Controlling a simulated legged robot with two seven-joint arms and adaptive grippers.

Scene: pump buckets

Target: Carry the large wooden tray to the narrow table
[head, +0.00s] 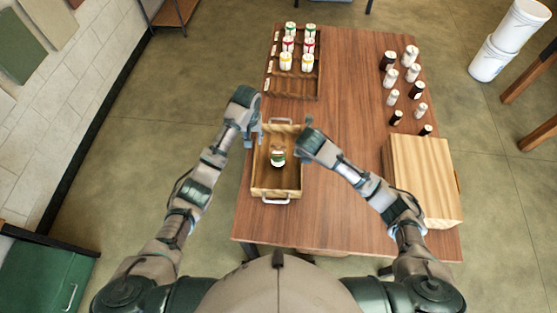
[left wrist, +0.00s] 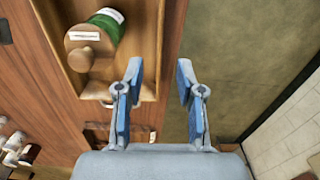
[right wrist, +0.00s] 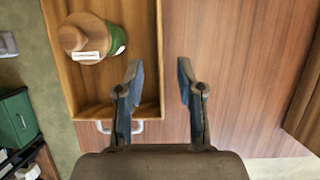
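The wooden tray (head: 287,182) has pale handles at its far and near ends and stands on the brown table (head: 345,130). One jar with a green label and wooden lid (head: 278,157) stands in it; the jar also shows in the left wrist view (left wrist: 104,30) and right wrist view (right wrist: 88,40). My left gripper (head: 256,131) is open over the tray's left wall (left wrist: 172,45). My right gripper (head: 302,142) is open by the right wall (right wrist: 159,50). Each wall lines up between the fingers; contact is not clear. Which surface is the narrow table is unclear.
A compartment rack (head: 292,88) with several cans stands behind the tray. Several bottles and jars (head: 403,80) line the table's right side, with a wooden box (head: 424,178) nearer me. White buckets (head: 500,42) stand on the floor at right. A green cabinet (head: 45,275) is at lower left.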

